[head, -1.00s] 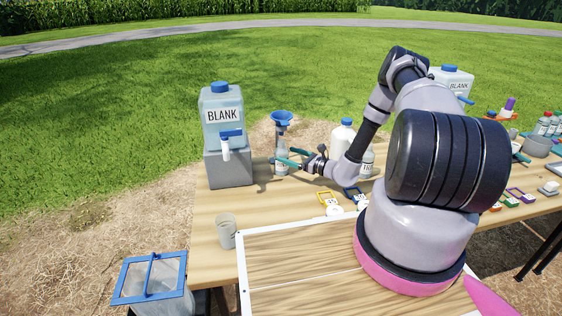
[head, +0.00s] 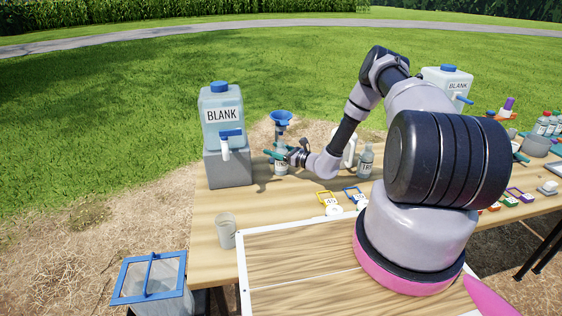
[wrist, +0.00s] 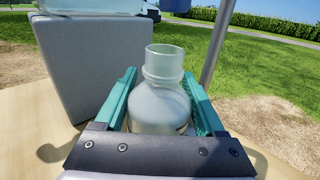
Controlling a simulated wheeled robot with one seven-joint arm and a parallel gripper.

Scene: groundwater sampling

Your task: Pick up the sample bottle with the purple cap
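My gripper (head: 277,154) is at the back left of the table, its teal fingers around a clear, labelled bottle (head: 281,168). In the wrist view the bottle (wrist: 158,100) stands upright between the fingers; its neck is open and shows no cap. The fingers lie close along both sides, but I cannot tell whether they press on it. The only purple cap-like thing (head: 508,104) I see is small, at the far right by an orange item; I cannot make out a bottle under it.
A BLANK jug (head: 222,115) stands on a grey block (head: 228,168) left of my gripper. A blue funnel (head: 281,117) on a stand is just behind. Another labelled bottle (head: 366,162) stands to the right. A clear cup (head: 226,230) is at the front left.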

